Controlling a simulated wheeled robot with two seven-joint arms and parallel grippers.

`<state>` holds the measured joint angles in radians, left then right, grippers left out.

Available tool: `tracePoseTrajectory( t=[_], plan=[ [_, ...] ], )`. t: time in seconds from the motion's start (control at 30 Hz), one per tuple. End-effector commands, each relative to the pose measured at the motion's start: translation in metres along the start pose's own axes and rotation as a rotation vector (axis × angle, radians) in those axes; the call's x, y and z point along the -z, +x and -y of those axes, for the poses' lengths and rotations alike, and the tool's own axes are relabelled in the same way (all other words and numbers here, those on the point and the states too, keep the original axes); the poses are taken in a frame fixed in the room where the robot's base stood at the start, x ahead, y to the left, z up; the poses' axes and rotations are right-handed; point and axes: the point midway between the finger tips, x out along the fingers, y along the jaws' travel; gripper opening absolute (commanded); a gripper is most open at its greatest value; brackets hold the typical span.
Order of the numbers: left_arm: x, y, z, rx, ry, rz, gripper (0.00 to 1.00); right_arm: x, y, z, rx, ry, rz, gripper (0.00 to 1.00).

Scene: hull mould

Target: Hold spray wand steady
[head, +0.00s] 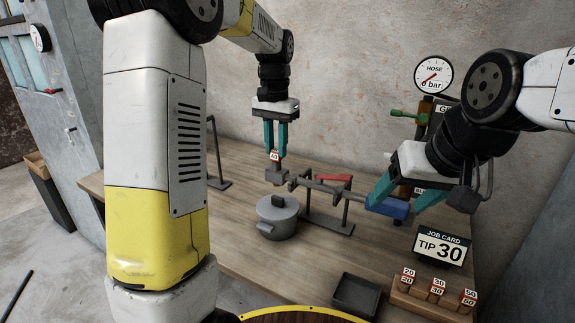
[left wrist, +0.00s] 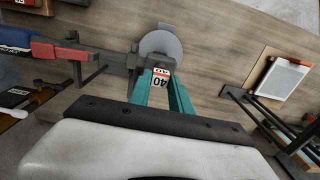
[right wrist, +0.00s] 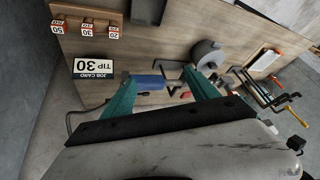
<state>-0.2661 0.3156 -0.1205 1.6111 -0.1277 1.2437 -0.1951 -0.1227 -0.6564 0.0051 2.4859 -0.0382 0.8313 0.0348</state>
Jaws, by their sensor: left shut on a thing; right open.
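The spray wand (head: 330,188) lies across a dark stand (head: 322,218) on the bench, with a red trigger (head: 334,177) and a blue handle (head: 388,208). My left gripper (head: 275,152) points down and is shut on the tip labelled 40 (head: 274,156), at the wand's left end; the label also shows in the left wrist view (left wrist: 160,80). My right gripper (head: 400,200) is open, its fingers spread at the blue handle; the handle also shows in the right wrist view (right wrist: 148,82). I cannot tell whether a finger touches it.
A job card (head: 440,246) reads TIP 30. A rack (head: 432,303) holds tips labelled 20, 30 and 50. A dark tray (head: 357,294) lies beside it. A grey lidded pot (head: 278,217) stands below the wand's left end. A hose gauge (head: 433,75) is at the back.

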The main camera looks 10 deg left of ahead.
Motion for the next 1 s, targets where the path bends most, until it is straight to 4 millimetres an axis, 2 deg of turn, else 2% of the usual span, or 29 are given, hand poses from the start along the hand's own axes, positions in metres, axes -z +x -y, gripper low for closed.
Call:
tracePoseTrajectory(
  t=[0.27, 0.47, 0.63, 0.77, 0.87, 1.0],
  plan=[
    [0.000, 0.000, 0.000, 0.000, 0.000, 0.000, 0.00, -0.015, 0.038, -0.001, -0.165, -0.126, 0.323, 0.68],
    [0.000, 0.000, 0.000, 0.000, 0.000, 0.000, 0.00, -0.013, 0.059, -0.006, -0.381, -0.247, 0.505, 0.68],
    [0.000, 0.000, 0.000, 0.000, 0.000, 0.000, 0.00, 0.001, 0.075, -0.004, -0.600, -0.361, 0.582, 0.68],
    [0.000, 0.000, 0.000, 0.000, 0.000, 0.000, 0.00, 0.018, 0.089, 0.005, -0.777, -0.456, 0.588, 0.68],
    [0.000, 0.000, 0.000, 0.000, 0.000, 0.000, 0.00, 0.033, 0.101, 0.018, -0.913, -0.531, 0.558, 0.68],
    [0.000, 0.000, 0.000, 0.000, 0.000, 0.000, 0.00, 0.053, 0.119, 0.046, -1.092, -0.639, 0.466, 0.68]
  ],
)
